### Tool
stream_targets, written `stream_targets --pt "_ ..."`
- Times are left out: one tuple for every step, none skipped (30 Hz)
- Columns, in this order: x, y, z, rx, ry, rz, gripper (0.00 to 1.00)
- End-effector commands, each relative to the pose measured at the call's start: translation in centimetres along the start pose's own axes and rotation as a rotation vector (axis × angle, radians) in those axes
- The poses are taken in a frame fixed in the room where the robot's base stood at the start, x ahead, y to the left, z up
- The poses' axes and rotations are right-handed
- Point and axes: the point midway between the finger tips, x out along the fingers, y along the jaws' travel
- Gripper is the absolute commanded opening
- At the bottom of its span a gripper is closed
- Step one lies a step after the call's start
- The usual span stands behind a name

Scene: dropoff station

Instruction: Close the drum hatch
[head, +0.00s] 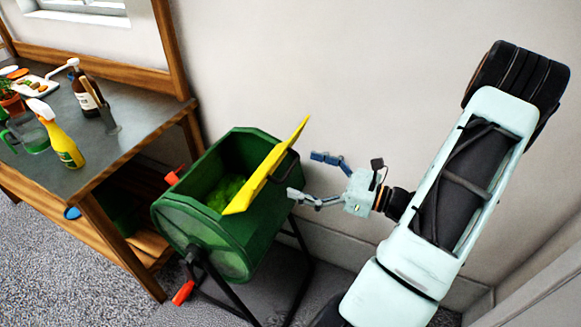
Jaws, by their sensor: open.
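The green drum (205,236) sits on a dark metal stand beside the bench, its opening facing up. Light green material (226,192) shows inside it. The yellow hatch (266,168) stands open, tilted up along the right side of the opening, with a dark handle on its outer face. My gripper (302,177) is open just right of the hatch, its two fingers pointing left toward the handle. The lower fingertip looks very close to the hatch's outer side; I cannot tell whether it touches. The gripper appears empty.
A wooden bench (112,150) with a grey top stands at left, holding a yellow spray bottle (62,140), a brown bottle (89,92) and a green watering can (27,133). Red-orange handles (183,292) stick out from the drum's side. A plain wall stands behind.

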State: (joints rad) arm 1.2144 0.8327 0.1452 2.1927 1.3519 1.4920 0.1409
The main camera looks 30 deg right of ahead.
Motion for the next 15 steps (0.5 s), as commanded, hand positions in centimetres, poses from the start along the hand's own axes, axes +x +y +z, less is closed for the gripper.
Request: stream_targets --pt "1.0 0.1 0.1 0.001 -0.002 0.004 0.94" --pt "1.4 0.1 0.1 0.002 -0.001 0.003 0.94" --pt "1.9 0.1 0.0 0.001 0.000 0.003 0.94" --pt "2.3 0.1 0.0 0.001 -0.001 0.003 0.94" --pt "2.7 0.1 0.1 0.001 -0.001 0.003 0.94" --pt "3.0 0.1 0.0 0.001 -0.001 0.003 0.94" --pt "3.3 0.1 0.0 0.001 0.000 0.002 0.94" --pt "3.4 0.0 0.0 0.001 0.000 0.001 0.94" --pt "3.6 0.0 0.0 0.001 0.001 0.001 0.94" --pt "3.7 0.0 0.0 0.001 0.001 0.001 0.94" --pt "3.8 0.0 0.0 0.001 0.001 0.001 0.94" --pt "3.9 0.0 0.0 0.001 0.001 0.001 0.94" --pt "3.9 0.0 0.0 0.000 0.001 0.001 0.94" --pt "3.9 0.0 0.0 0.000 0.001 0.001 0.94" --pt "3.9 0.0 0.0 0.000 0.001 0.001 0.94"
